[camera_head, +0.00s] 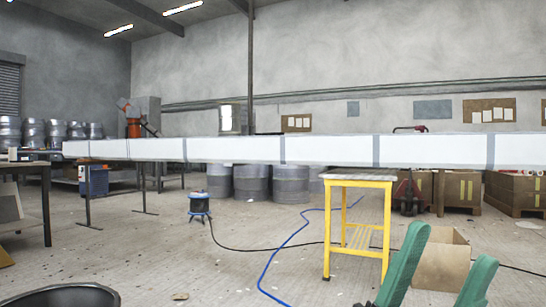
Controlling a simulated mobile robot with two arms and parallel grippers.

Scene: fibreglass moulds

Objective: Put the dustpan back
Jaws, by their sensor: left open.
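I cannot make out a dustpan in this view. Two green fingers of my left gripper (452,243) rise from the bottom edge at the lower right. They stand well apart, with nothing visible held between them. They are in front of an open cardboard box (443,262) on the floor and partly hide it. My right gripper is not in view.
A yellow-legged stand (358,178) is left of the gripper. A long white mould (330,150) spans the room behind it. A blue hose (272,262) and dark cable cross the floor. A dark round container (62,295) is at lower left. The middle floor is mostly clear.

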